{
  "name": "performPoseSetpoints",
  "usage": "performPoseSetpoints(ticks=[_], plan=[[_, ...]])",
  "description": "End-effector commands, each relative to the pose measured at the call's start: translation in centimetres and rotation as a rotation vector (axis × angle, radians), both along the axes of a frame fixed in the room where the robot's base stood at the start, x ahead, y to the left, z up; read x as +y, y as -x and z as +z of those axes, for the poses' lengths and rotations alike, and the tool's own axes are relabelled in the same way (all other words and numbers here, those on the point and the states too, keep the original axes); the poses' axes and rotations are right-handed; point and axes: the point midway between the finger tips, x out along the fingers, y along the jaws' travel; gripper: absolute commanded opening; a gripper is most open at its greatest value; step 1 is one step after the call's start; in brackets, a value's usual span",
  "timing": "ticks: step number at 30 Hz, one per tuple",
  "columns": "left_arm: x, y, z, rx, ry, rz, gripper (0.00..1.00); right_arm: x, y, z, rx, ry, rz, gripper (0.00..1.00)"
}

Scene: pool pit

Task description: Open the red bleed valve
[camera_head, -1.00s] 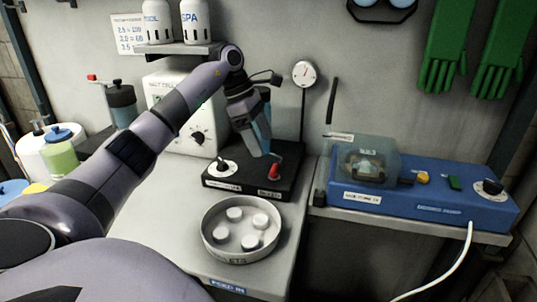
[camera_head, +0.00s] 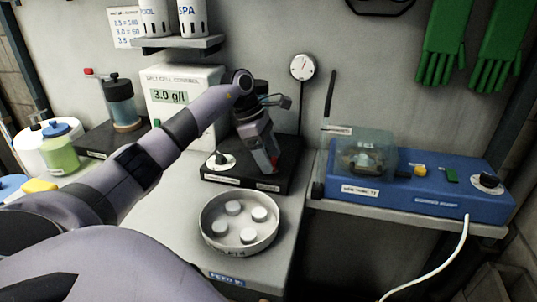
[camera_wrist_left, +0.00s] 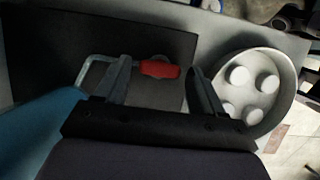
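The red handle of the bleed valve (camera_head: 274,158) shows as a small patch beside my left gripper on the black base (camera_head: 222,182). Most of it is hidden in the head view. In the left wrist view the red handle (camera_wrist_left: 160,69) lies between the two fingers, nearer the left one, joined to a bent metal rod. My left gripper (camera_head: 267,163) points down at the handle. In the left wrist view the left gripper (camera_wrist_left: 163,85) has its fingers wide apart, with a gap right of the handle. My right gripper is not in view.
A round dish of white tablets (camera_head: 240,250) stands just in front of the black base. A salt cell control box (camera_head: 215,77) reading 3.0 g/l stands behind my arm. A blue pump unit (camera_head: 425,188) is to the right. A gauge (camera_head: 303,66) hangs behind.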

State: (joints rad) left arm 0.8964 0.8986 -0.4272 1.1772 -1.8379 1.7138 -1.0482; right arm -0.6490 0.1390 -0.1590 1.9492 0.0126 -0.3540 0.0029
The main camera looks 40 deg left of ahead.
Motion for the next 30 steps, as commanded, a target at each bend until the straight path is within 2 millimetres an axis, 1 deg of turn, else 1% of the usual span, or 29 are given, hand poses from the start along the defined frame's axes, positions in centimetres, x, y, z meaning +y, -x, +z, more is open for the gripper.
performPoseSetpoints(ticks=[1, 2, 3, 4, 11, 17, 23, 30], plan=[[0.01, -0.01, 0.02, 0.0, 0.0, 0.0, 0.51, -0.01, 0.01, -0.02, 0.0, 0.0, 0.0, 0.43], [0.01, 0.0, 0.03, 0.0, 0.0, 0.0, 0.41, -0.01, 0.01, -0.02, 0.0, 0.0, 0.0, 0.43], [0.01, 0.0, 0.03, 0.0, 0.0, 0.0, 0.28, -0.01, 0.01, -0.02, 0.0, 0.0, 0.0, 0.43], [0.01, 0.01, 0.03, 0.0, 0.0, 0.0, 0.2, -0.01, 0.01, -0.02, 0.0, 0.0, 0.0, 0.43], [0.03, 0.04, 0.07, 0.0, 0.0, 0.01, 0.2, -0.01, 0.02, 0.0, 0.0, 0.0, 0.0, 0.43], [0.06, 0.13, 0.1, 0.0, -0.002, 0.074, 0.21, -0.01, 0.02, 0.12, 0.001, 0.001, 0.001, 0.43], [-0.03, 0.27, 0.14, -0.001, -0.003, 0.21, 0.21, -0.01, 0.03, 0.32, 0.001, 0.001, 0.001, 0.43], [-0.23, 0.42, 0.15, -0.002, -0.004, 0.43, 0.21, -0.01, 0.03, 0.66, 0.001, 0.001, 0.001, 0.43]])
